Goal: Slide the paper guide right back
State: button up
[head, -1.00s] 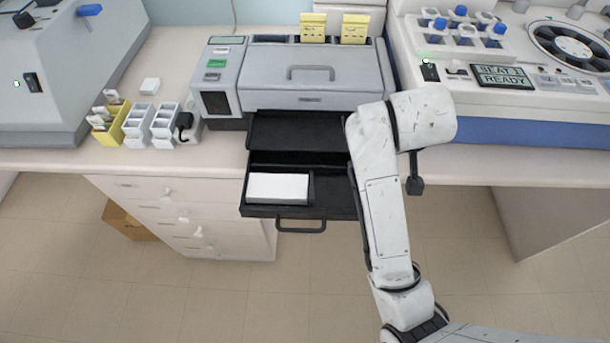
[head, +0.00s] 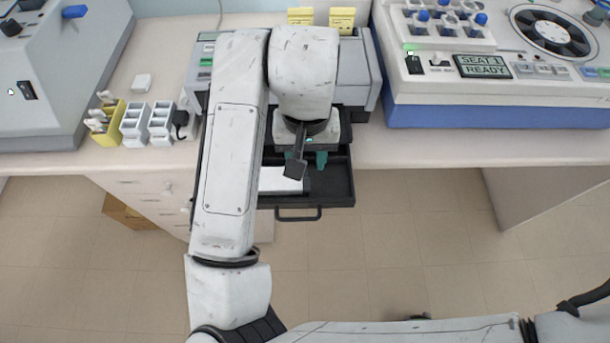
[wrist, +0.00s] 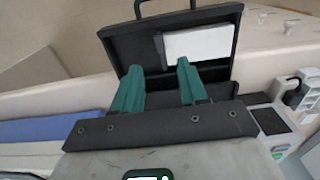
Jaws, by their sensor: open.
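The black tray (head: 335,188) is pulled out from the grey machine, with its handle at the front. A white paper stack (head: 278,181) lies in its left part in the head view; it also shows in the wrist view (wrist: 200,42). The paper guide (wrist: 159,47) appears as a thin dark bar along the paper's edge, hard to make out against the black tray. My gripper (head: 300,160) is open and empty over the tray's rear. In the wrist view its teal fingers (wrist: 159,67) appear on either side of the guide's line; contact or height cannot be told.
The grey machine (head: 352,68) stands behind, partly hidden by my arm. A blue-and-white machine (head: 480,112) is at right. White racks (head: 161,120) and a yellow holder (head: 108,125) stand at left. The tray's right part is bare, with open floor in front.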

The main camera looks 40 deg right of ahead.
aim_at(306, 185)
notch_tip(306, 185, down, 10)
jog(key=shift+r+b, duration=0.25)
jog(key=shift+b, duration=0.25)
jog(key=shift+c, duration=0.2)
grip_shut()
